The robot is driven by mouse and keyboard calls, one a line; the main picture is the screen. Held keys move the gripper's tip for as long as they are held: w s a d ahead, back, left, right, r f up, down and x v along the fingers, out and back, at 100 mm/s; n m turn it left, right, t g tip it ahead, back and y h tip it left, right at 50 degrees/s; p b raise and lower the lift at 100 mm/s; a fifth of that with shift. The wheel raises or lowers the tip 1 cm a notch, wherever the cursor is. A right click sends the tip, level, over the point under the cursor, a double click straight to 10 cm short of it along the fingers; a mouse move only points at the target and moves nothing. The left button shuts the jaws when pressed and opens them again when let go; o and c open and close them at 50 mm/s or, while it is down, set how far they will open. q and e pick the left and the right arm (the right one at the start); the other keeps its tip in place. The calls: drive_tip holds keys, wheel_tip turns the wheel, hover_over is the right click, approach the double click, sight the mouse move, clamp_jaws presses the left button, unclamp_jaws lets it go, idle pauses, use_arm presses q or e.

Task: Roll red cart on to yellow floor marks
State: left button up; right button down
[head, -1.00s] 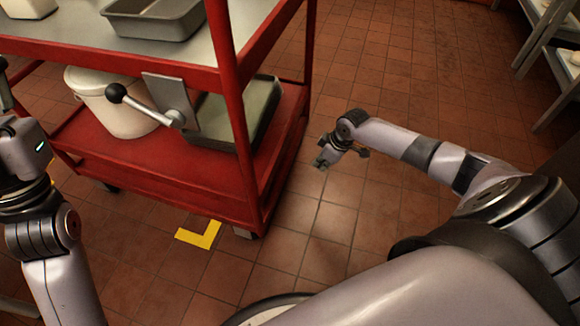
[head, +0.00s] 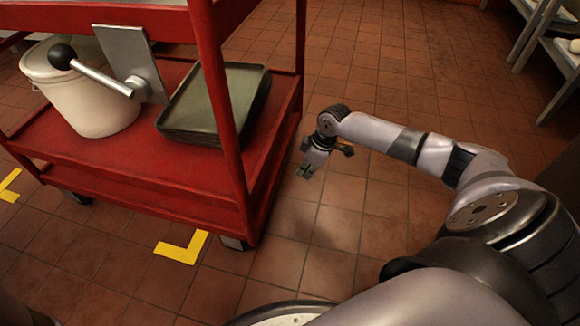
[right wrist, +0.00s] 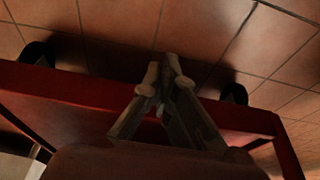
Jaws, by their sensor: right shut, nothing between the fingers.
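The red cart (head: 130,190) stands at the left of the head view, on dark wheels. A yellow L-shaped floor mark (head: 182,248) lies just left of its near right wheel (head: 236,243), apart from it. Another yellow mark (head: 9,187) shows at the left edge, left of another wheel. My right gripper (head: 310,170) is shut and empty, low beside the cart's right side. In the right wrist view its closed fingers (right wrist: 170,70) appear in front of the cart's red lower edge (right wrist: 60,105). My left gripper is out of view.
The cart carries a white bucket (head: 85,100), a stack of dark trays (head: 215,100) and a plate with a black-knobbed lever (head: 105,75). A metal shelf (head: 545,50) stands at the far right. The tiled floor between is clear.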

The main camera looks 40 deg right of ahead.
drive_tip(key=w+a+f+b, duration=0.1)
drive_tip(key=b, duration=0.1)
drive_tip(key=w+a+f+b, duration=0.1)
drive_tip(key=w+a+b, duration=0.1)
drive_tip(key=shift+w, duration=0.25)
